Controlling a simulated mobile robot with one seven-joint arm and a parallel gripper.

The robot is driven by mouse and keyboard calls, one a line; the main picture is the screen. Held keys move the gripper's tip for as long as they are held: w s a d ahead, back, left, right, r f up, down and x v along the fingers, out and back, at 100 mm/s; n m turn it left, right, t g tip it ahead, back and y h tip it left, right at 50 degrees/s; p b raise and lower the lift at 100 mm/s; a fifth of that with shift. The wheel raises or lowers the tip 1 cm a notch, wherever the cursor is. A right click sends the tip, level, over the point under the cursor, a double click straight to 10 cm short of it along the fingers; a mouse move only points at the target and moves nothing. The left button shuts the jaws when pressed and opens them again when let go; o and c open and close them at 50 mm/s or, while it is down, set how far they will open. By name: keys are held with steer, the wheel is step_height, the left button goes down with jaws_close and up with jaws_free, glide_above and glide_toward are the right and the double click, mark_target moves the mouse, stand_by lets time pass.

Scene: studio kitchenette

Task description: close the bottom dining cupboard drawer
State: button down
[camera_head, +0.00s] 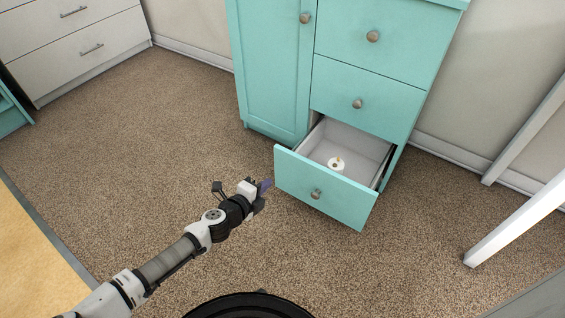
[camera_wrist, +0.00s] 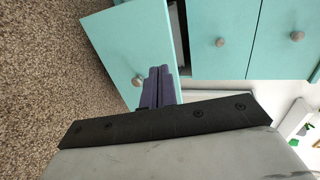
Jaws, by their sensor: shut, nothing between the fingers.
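The turquoise dining cupboard (camera_head: 275,75) stands against the wall. Its bottom drawer (camera_head: 325,190) is pulled well out, with a round knob on its front and a small white object (camera_head: 336,165) inside. My gripper (camera_head: 267,186) is in front of the drawer's left end, low and close to the front panel; I cannot tell whether it touches. In the wrist view the purple fingers (camera_wrist: 158,85) are shut together and empty, with the drawer front (camera_wrist: 128,45) and its knob behind them.
The two drawers above and the cupboard door (camera_head: 275,60) are shut. White table legs (camera_head: 520,220) stand to the right. A white drawer unit (camera_head: 75,40) is at the back left. Carpet (camera_head: 130,150) is clear left of the drawer.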

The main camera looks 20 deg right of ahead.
steer(key=b, duration=0.4)
glide_toward(295, 158)
steer(key=x, duration=0.2)
steer(key=f+x, duration=0.1)
steer(key=x, duration=0.2)
steer(key=shift+w+d+r, duration=0.1)
steer(key=shift+w+d, duration=0.35)
steer(key=shift+d, duration=0.1)
steer(key=shift+d, duration=0.1)
